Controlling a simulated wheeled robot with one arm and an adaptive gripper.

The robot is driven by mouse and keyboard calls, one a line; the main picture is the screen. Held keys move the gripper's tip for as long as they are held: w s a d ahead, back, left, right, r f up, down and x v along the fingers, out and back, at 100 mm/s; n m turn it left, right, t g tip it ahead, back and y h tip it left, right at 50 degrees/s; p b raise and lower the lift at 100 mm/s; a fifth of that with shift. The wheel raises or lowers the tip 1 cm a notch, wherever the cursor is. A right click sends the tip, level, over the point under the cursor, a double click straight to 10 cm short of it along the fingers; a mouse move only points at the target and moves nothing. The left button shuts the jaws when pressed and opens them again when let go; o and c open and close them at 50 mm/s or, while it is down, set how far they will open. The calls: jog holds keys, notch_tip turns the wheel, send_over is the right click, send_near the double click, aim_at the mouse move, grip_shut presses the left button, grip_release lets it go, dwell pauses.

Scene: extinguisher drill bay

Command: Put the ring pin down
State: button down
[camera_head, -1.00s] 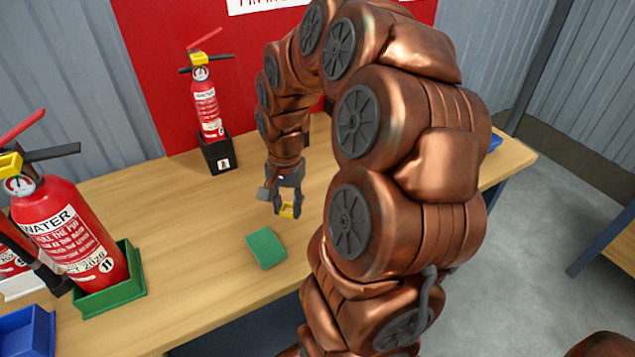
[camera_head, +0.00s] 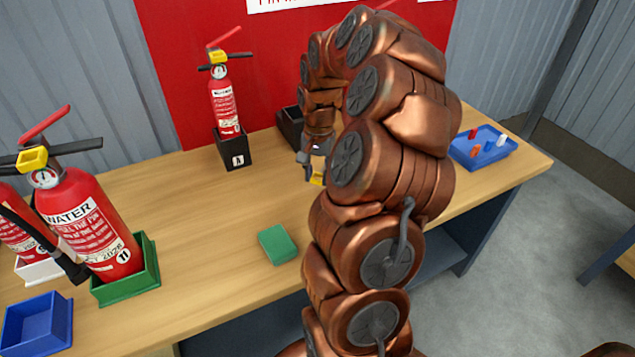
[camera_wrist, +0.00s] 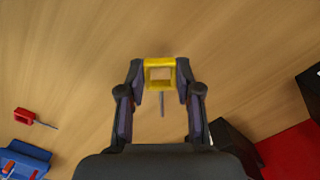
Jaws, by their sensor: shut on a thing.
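The ring pin (camera_wrist: 160,66) is a yellow square ring with a thin grey shaft. In the wrist view it is between the two dark fingertips of my gripper (camera_wrist: 160,80), which is shut on it. In the head view the yellow ring pin (camera_head: 317,178) shows at the end of my gripper (camera_head: 311,172), above the wooden table (camera_head: 195,215). My arm partly hides the gripper there. The wrist view shows wood beneath the pin; I cannot tell its exact height.
A blue tray (camera_head: 483,150) with small coloured pieces sits at the table's right end. A red pin (camera_wrist: 30,117) lies near it. Extinguishers stand in a black holder (camera_head: 233,150) and a green holder (camera_head: 125,280). A green block (camera_head: 277,244) and blue bin (camera_head: 37,325) are nearer.

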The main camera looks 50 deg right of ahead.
aim_at(318, 177)
jog(key=shift+f, duration=1.75)
jog(key=shift+f, duration=0.1)
jog(key=c, duration=0.8)
grip_release()
jog(key=r, duration=1)
jog(key=shift+w+d+r, duration=0.15)
jog(key=shift+d+r, duration=0.05)
jog(key=shift+d, duration=0.2)
jog(key=shift+a+r, duration=0.1)
jog(key=shift+r, duration=0.85)
